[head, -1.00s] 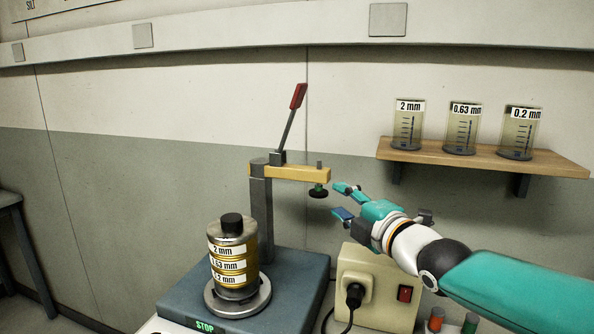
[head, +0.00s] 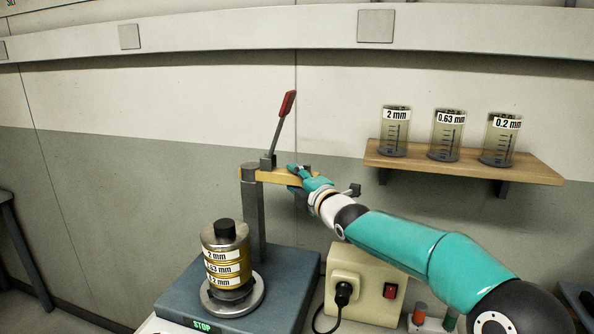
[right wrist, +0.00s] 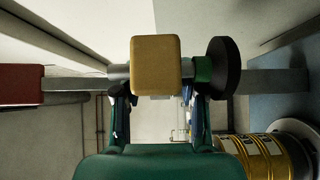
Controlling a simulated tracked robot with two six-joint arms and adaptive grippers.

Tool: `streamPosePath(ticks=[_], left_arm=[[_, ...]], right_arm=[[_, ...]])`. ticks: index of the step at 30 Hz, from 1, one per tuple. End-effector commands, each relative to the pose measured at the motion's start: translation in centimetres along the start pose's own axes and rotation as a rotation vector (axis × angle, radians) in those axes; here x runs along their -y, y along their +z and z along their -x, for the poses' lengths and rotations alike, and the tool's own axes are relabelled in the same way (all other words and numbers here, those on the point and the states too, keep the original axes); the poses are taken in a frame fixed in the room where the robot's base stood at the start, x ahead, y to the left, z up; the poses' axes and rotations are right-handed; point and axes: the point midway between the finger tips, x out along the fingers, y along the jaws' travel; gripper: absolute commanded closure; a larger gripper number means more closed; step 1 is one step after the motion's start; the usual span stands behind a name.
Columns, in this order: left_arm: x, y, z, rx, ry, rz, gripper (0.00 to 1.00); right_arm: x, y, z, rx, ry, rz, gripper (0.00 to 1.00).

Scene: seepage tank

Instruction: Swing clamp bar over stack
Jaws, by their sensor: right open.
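The yellow clamp bar (head: 270,177) sits level on a grey post (head: 254,222), pointing right, away from above the stack. A lever with a red handle (head: 287,103) rises from it. The sieve stack (head: 228,268), with gold rings and a dark top knob, stands upright left of the post; it also shows in the right wrist view (right wrist: 270,157). My right gripper (head: 297,178) is open at the bar's free end. In the right wrist view, its fingers (right wrist: 157,98) flank the bar's end face (right wrist: 155,65), beside the black pad (right wrist: 223,67). Contact is unclear. My left gripper is out of view.
A blue-grey base (head: 278,288) carries post and stack. A cream box (head: 365,278) with a plug and red switch stands to the right, under my arm. A wooden shelf (head: 465,164) holds three labelled beakers. The space above the stack is clear.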

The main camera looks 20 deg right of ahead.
Motion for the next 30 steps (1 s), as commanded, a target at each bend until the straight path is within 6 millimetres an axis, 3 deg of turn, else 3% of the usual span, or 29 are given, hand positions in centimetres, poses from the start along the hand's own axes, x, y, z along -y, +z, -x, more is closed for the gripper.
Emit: streamPosePath(ticks=[12,20,25,26,30], left_arm=[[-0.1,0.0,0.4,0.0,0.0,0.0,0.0],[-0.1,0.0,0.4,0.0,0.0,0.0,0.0],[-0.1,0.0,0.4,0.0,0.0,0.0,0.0],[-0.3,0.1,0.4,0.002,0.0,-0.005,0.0],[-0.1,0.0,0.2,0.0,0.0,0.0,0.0]], right_arm=[[0.1,0.0,-0.8,0.0,0.0,0.0,0.58],[0.1,0.0,-0.8,0.001,-0.002,0.0,1.0],[0.2,0.1,-0.8,0.001,-0.003,0.0,1.0],[0.2,1.3,-0.5,0.008,-0.004,0.003,1.0],[0.4,0.4,-0.7,0.004,-0.005,0.0,1.0]])
